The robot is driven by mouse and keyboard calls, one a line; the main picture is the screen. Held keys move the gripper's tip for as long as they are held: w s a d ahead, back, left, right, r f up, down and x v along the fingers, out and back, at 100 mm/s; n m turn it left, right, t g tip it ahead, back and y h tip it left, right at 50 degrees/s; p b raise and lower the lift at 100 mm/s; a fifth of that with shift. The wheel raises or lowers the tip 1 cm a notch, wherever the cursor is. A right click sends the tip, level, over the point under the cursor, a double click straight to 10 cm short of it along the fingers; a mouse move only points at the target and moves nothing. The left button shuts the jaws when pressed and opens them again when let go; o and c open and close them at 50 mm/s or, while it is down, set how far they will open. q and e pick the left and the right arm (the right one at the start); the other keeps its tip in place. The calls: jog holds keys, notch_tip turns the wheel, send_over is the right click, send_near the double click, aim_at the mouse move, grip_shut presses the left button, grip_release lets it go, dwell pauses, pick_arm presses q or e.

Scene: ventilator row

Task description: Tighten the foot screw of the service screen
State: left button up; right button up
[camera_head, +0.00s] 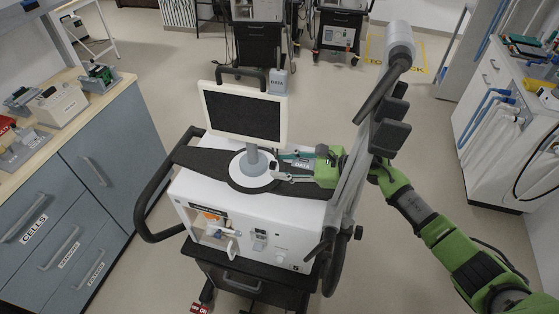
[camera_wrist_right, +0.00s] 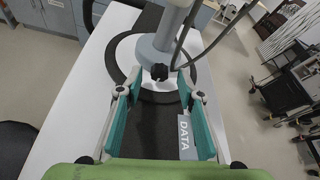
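The service screen (camera_head: 243,112) stands upright on a grey post with a round white foot (camera_head: 252,172) on top of the ventilator. In the right wrist view the foot screw (camera_wrist_right: 159,72) is a small black knob low on the grey post (camera_wrist_right: 156,50). My right gripper (camera_head: 277,167) reaches in from the right, beside the foot. In the right wrist view its teal-padded fingers (camera_wrist_right: 158,88) are spread, with nothing between the pads. The screw shows just ahead of the fingertips, roughly centred between them; no contact is visible. My left gripper is not in view.
The white ventilator (camera_head: 270,222) stands on a dark cart with a black handle (camera_head: 147,205) at left. A grey arm post (camera_head: 345,185) rises close beside my right gripper. A DATA label (camera_wrist_right: 185,137) lies under the right finger. A drawer counter (camera_head: 95,172) stands left.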

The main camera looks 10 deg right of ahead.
jog(key=shift+w+a+f, duration=0.25)
jog(key=shift+a+f, duration=0.1)
jog(key=shift+a, duration=0.15)
grip_shut()
jog(key=shift+w+f+m+g+b, duration=0.15)
jog(key=shift+m+g+b, duration=0.3)
jog(key=shift+b, duration=0.55)
jog(key=m+b, duration=0.1)
jog(key=b, duration=0.1)
jog(key=m+g+y+b, duration=0.1)
jog(key=b, duration=0.2)
jog(key=shift+w+d+f+m+g, duration=0.1)
jog(key=shift+m+g, duration=0.15)
jog(key=shift+r+m+g+b, duration=0.2)
jog(key=shift+m+g+b, duration=0.2)
jog(key=shift+m+b, duration=0.55)
jog(key=shift+n, duration=0.25)
